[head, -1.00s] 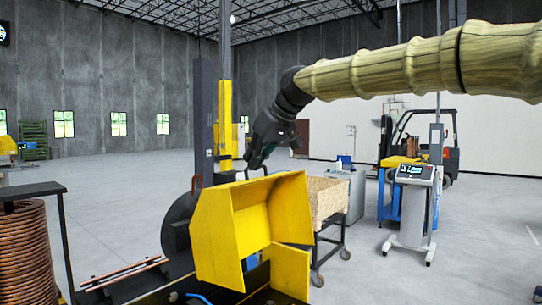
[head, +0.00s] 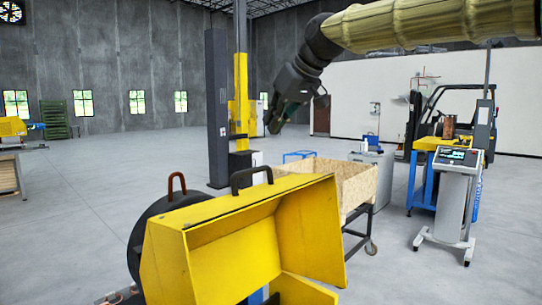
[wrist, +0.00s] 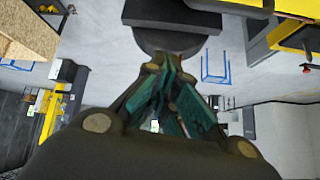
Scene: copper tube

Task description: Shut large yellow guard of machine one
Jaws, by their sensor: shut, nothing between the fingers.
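The large yellow guard (head: 222,240) is at the lower middle of the head view. Its hollow inner side shows, facing right and toward me, so it appears swung open. A black handle (head: 250,178) stands on its upper edge. My gripper (head: 274,125) hangs above and behind the handle in the picture, with a visible gap and no contact. In the wrist view its teal-padded fingers (wrist: 160,80) are together and hold nothing. A yellow part (wrist: 292,35) shows at the upper right there; I cannot tell whether it is the guard.
A dark disc (head: 150,235) with a reddish handle stands left of the guard. A wooden crate on a wheeled frame (head: 365,185) is behind it. A control stand (head: 450,200) and a forklift (head: 480,115) are at right. Open grey floor lies at left.

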